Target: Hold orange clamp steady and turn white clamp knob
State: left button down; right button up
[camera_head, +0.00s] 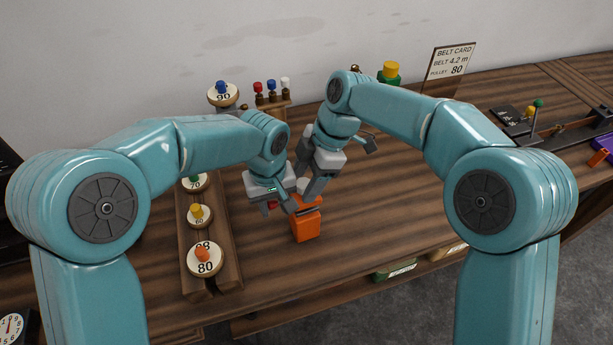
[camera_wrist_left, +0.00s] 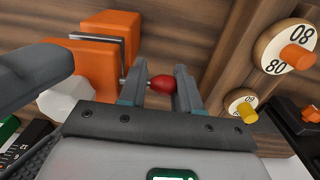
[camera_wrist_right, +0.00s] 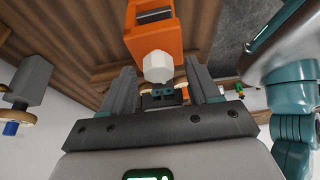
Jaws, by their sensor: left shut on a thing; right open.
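The orange clamp (camera_head: 306,224) stands on the wooden bench in front of my arms. A red knob (camera_wrist_left: 161,84) on a thin rod sticks out of its side. My left gripper (camera_head: 278,205) is shut on this red knob, its fingers on either side of it in the left wrist view. The white clamp knob (camera_wrist_right: 158,66) is faceted and sits on the clamp's other face; it also shows in the left wrist view (camera_wrist_left: 68,100). My right gripper (camera_wrist_right: 160,88) is open, with the white knob ahead, between its fingertips. The head view hides the white knob behind the grippers.
A wooden rack (camera_head: 228,250) with numbered discs, including an 80 disc (camera_head: 205,260), stands left of the clamp. A 90 disc (camera_head: 223,95) and coloured pegs (camera_head: 271,90) are behind. The bench right of the clamp is clear up to its front edge.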

jog(key=c, duration=1.1)
jog(key=shift+o, duration=0.2)
jog(key=shift+n+g, duration=0.3)
jog(key=shift+n, duration=0.5)
jog(key=o, duration=1.1)
jog(key=shift+c, duration=0.2)
jog(key=shift+r, duration=0.1)
jog(key=v, duration=1.2)
jog(key=shift+a, duration=0.1)
